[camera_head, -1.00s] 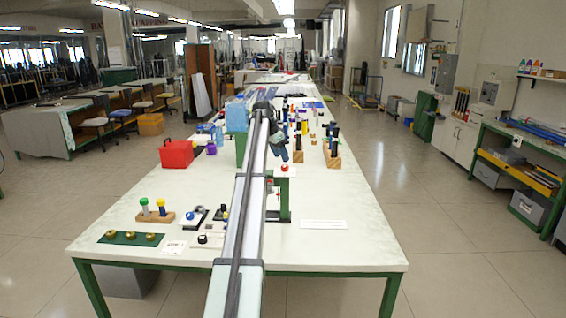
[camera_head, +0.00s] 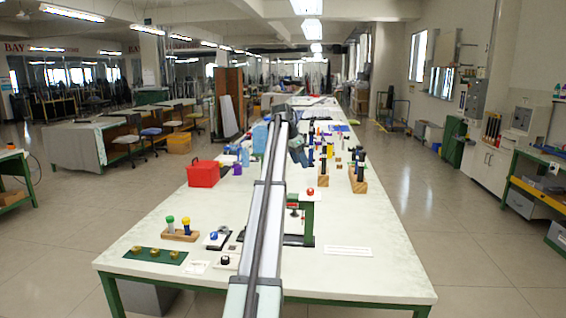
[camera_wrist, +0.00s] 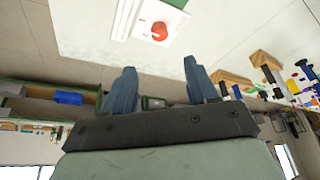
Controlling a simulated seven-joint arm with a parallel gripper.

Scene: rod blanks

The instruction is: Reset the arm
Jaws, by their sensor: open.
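My gripper (camera_wrist: 162,88) is open in the wrist view, its two blue-grey fingers wide apart with nothing between them. A red round knob on a white plate (camera_wrist: 160,30) shows beyond the fingertips, apart from them. In the head view my arm stretches from the bottom edge out over the long white table (camera_head: 385,265). The gripper end is small and partly hidden at the arm's far end.
A wooden block with dark rods (camera_head: 358,180) stands right. The table's front right is mostly clear.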

